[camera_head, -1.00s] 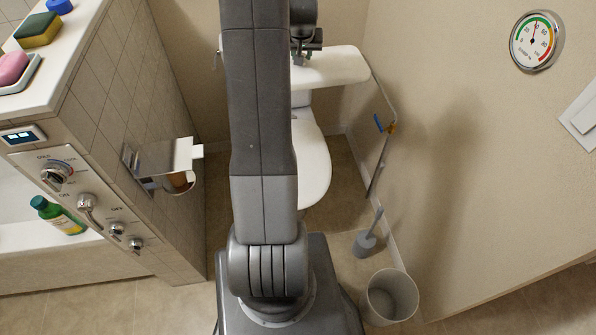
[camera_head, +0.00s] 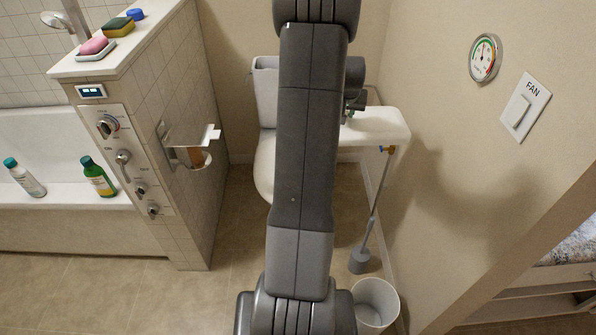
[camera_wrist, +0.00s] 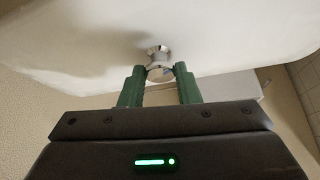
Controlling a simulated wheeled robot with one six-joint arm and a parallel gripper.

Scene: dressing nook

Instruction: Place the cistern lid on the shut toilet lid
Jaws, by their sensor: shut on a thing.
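The cistern lid (camera_head: 378,124) is a white slab with rounded corners, held in the air to the right of the toilet in the head view. My gripper (camera_wrist: 160,72) is shut on the chrome knob (camera_wrist: 158,52) of the lid, whose white face (camera_wrist: 75,50) fills the upper wrist view. In the head view the gripper (camera_head: 352,103) is partly hidden behind my arm. The toilet lid (camera_head: 264,168) looks shut; my arm hides its right part. The cistern (camera_head: 266,92) stands behind it at the wall, its right side hidden.
A paper holder (camera_head: 188,150) juts from the tiled partition at left. The right wall is close to the held lid. A toilet brush (camera_head: 360,260) and a bin (camera_head: 375,303) stand on the floor at right. Floor left of my arm is clear.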

